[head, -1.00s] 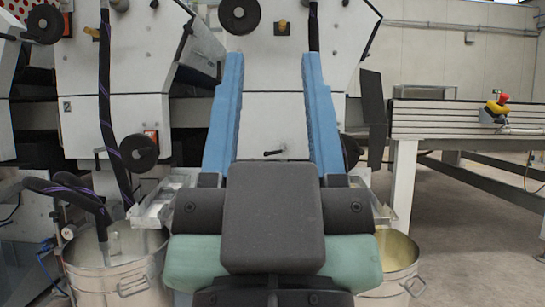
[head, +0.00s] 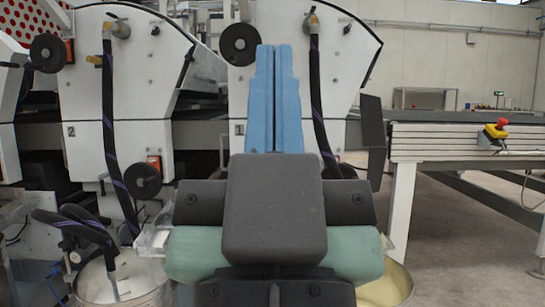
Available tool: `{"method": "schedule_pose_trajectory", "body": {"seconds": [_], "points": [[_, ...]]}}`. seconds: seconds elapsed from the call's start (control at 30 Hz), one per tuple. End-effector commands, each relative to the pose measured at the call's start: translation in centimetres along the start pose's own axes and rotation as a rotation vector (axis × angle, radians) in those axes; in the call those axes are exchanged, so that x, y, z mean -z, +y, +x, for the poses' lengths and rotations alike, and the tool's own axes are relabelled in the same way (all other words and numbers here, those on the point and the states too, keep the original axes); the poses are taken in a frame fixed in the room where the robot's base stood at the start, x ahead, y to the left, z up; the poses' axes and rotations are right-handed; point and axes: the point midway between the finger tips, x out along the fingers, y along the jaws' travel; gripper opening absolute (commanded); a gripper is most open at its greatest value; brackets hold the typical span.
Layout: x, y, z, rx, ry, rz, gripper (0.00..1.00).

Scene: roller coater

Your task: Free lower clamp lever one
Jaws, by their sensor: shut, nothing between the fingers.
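My gripper (head: 273,52) is in the middle of the head view, its two long blue fingers shut against each other with nothing between them. It reaches toward the white front of the coater unit (head: 300,100) ahead. The small black lever low on that unit is hidden behind my gripper. A similar small black lever (head: 103,177) shows low on the white unit to the left (head: 125,100). Whether my fingers touch the unit is not clear.
Black hoses (head: 110,130) run down the units, another (head: 318,100) just right of my fingers. Black handwheels (head: 240,45) stick out above and at left (head: 142,181). Metal buckets (head: 125,285) stand below. A long table (head: 440,142) with a red stop button (head: 502,122) is at right.

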Motion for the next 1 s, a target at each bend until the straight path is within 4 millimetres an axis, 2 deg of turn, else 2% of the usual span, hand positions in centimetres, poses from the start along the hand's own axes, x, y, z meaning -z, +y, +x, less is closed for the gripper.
{"method": "schedule_pose_trajectory", "body": {"seconds": [0.03, 1.0], "points": [[2.5, 0.0, 2.6, 0.0, 0.0, 0.0, 0.0], [24.5, 0.0, 25.9, 0.001, -0.001, 0.002, 0.0]]}}
